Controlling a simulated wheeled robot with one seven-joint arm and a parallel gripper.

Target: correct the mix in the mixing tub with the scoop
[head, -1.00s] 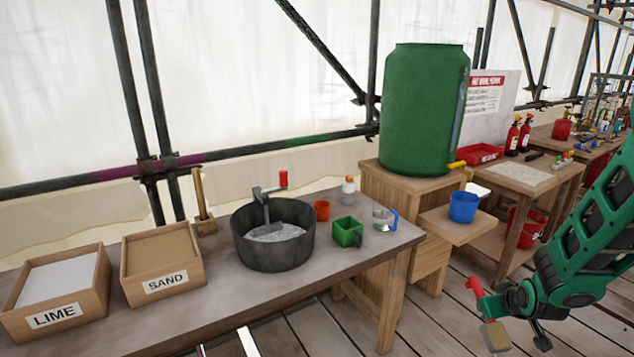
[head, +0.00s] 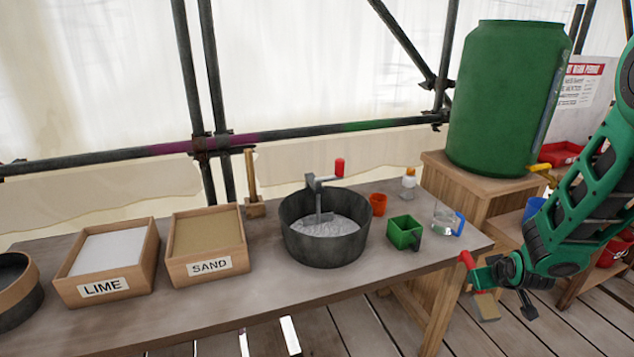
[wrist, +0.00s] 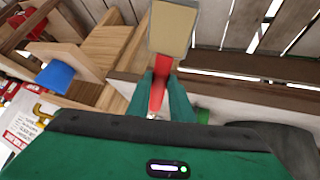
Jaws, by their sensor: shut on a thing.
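The dark mixing tub (head: 325,247) stands on the bench and holds a pale grey mix (head: 330,228). A crank with a red handle (head: 339,168) is mounted over it. My gripper (head: 482,272) is to the right of the bench's right end, apart from the tub. It is shut on the red handle of the scoop (head: 487,306). In the wrist view the red handle sits between the green fingers (wrist: 160,85), and the scoop's tan face (wrist: 171,28) points away from me.
A lime box (head: 107,263) and a sand box (head: 207,245) stand left of the tub. A green barrel (head: 507,100) stands on a wooden stand.

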